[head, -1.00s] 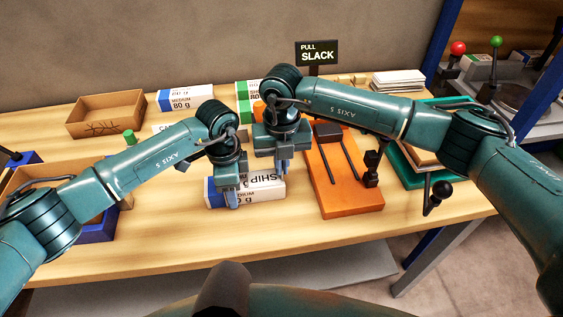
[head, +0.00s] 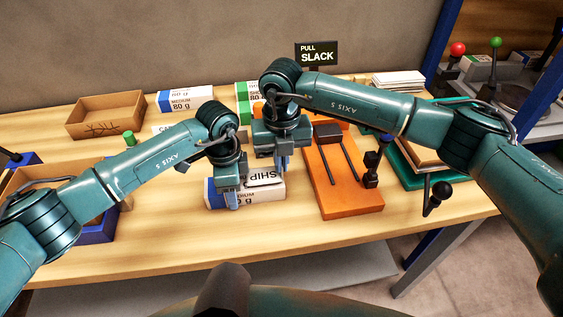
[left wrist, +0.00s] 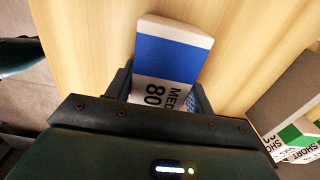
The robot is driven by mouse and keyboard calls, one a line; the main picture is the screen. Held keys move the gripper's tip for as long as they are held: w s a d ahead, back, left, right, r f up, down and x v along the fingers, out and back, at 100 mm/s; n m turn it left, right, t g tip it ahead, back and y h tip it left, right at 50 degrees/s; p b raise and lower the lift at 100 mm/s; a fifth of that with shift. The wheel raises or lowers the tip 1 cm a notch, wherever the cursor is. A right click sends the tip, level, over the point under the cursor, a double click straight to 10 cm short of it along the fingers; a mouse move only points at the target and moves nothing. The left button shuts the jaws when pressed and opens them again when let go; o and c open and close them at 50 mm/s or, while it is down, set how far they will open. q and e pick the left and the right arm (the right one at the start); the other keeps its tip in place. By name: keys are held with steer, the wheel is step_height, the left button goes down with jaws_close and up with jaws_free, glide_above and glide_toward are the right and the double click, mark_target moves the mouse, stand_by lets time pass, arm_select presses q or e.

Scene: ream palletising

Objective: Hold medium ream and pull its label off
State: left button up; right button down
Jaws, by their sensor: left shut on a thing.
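The medium ream (head: 243,199), white with a blue end, lies on the bench in front of me. My left gripper (head: 231,198) is shut on its blue end; the left wrist view shows the ream (left wrist: 170,56) between the fingers. A white label (head: 266,179) printed "SHIP" is on the ream's top, and its right part looks raised and bent. My right gripper (head: 281,164) is above the ream's right end, its fingers close together and apparently pinching the label's edge. The exact grip is too small to see clearly.
An orange board (head: 345,195) with dark rods stands just right of the ream. A cardboard tray (head: 105,116) and another medium ream (head: 185,100) are at the back. A "PULL SLACK" sign (head: 317,54) stands behind. The bench front is clear.

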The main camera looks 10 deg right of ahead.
steer(key=shift+r, duration=1.7)
arm_select(q)
steer(key=shift+a, duration=0.1)
arm_select(e)
steer(key=shift+r, duration=1.55)
steer(key=shift+a, duration=0.1)
arm_select(q)
steer(key=o, duration=1.2)
steer(key=shift+d, duration=0.2)
steer(key=shift+c, duration=0.2)
arm_select(e)
steer(key=shift+a, duration=0.1)
arm_select(q)
steer(key=shift+r, duration=0.1)
